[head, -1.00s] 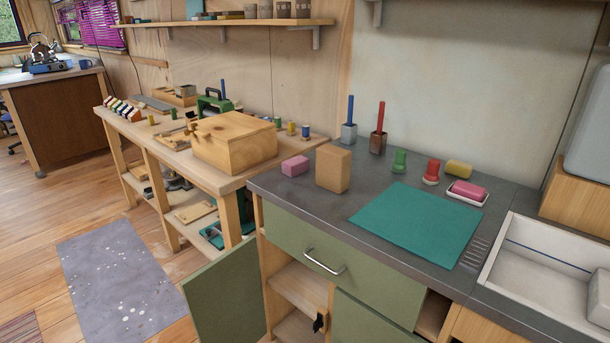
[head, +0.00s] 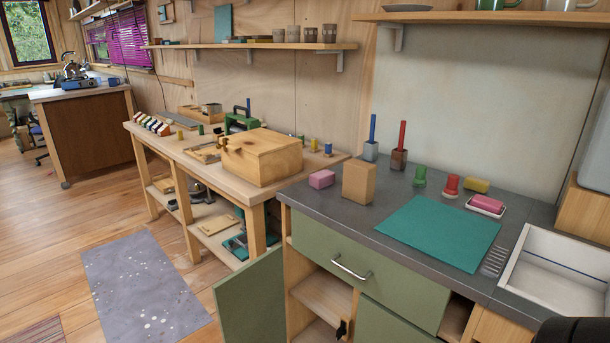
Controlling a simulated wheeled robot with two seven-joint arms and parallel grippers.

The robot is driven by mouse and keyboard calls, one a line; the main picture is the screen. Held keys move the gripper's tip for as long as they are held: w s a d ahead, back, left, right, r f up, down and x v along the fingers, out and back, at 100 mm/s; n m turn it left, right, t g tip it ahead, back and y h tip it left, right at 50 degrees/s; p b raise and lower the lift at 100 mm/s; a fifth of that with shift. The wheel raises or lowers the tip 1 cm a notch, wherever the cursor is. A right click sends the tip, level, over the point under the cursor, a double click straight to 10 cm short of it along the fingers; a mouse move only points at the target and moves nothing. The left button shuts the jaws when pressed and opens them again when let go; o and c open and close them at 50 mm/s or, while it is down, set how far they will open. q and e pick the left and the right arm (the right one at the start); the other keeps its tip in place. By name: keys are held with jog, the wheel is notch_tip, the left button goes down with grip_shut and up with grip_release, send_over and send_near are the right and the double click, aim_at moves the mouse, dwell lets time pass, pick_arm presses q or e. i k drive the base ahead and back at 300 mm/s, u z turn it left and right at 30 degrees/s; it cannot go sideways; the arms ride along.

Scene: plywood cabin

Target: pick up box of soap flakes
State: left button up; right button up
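A plain tan upright box (head: 358,184) stands on the grey counter near its back left part. It carries no readable label, but it is the likeliest box of soap flakes. A pink block (head: 321,179) lies just left of it, apart from it. No gripper fingers show in the head view. A dark rounded shape cuts into the bottom right corner and may be part of my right arm.
A teal mat (head: 440,233) lies right of the box on the counter (head: 345,217). Brush holders (head: 398,160), stamp-like green and red items and a pink soap dish (head: 486,205) stand behind. A sink (head: 560,262) is at right. A green cabinet door (head: 250,305) hangs open below.

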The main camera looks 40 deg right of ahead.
aim_at(360, 177)
jog(key=z, duration=0.05)
jog(key=i, duration=0.9)
jog(key=z, duration=0.5)
